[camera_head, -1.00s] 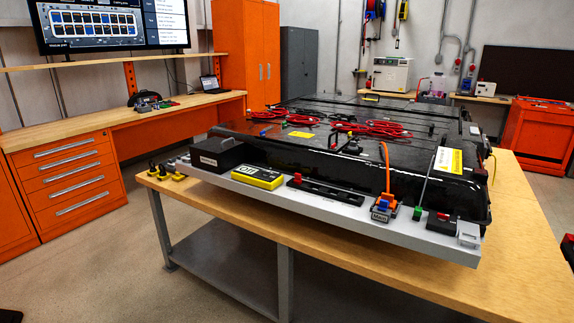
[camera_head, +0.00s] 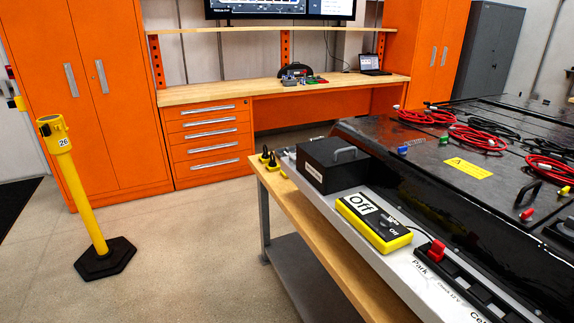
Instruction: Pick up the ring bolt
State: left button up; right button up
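No ring bolt can be made out for certain. Neither of my grippers shows in the head view.
The battery pack (camera_head: 440,170) and grey ledge (camera_head: 398,268) fill the right. On the ledge are a black box (camera_head: 332,165) and a yellow-black "Off" device (camera_head: 374,222). A yellow post (camera_head: 83,200) stands left on open floor. An orange-drawer workbench (camera_head: 208,146) is behind.

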aim_at(265, 155)
jog(key=i+l+u, duration=0.35)
jog(key=l, duration=0.25)
jog(key=i+j, duration=0.35)
jog(key=i, duration=0.25)
jog(key=i+j+z, duration=0.1)
jog(key=i+j, duration=0.3)
jog(key=i, duration=0.25)
jog(key=i+j, duration=0.4)
jog(key=i, duration=0.2)
